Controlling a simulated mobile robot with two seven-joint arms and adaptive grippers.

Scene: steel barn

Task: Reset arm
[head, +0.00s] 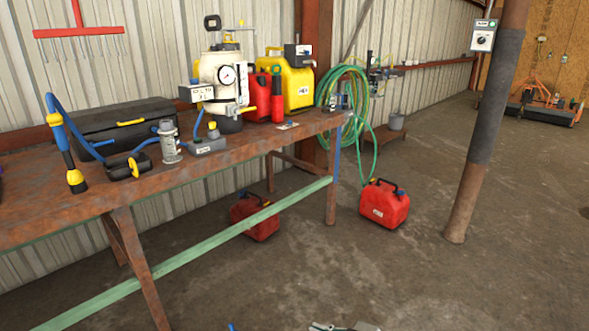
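The task names no object apart from my arm. Neither of my grippers can be made out in the head view. At the bottom edge a small grey-green piece (345,327) and a blue tip (231,327) just show. They are cut off, and I cannot tell what they are.
A rusty workbench (60,205) on the left holds a black case (125,122), a white tank with a gauge (226,80), a yellow canister (298,85) and small devices. A red can (384,205) and a post (478,140) stand right. The concrete floor at lower right is clear.

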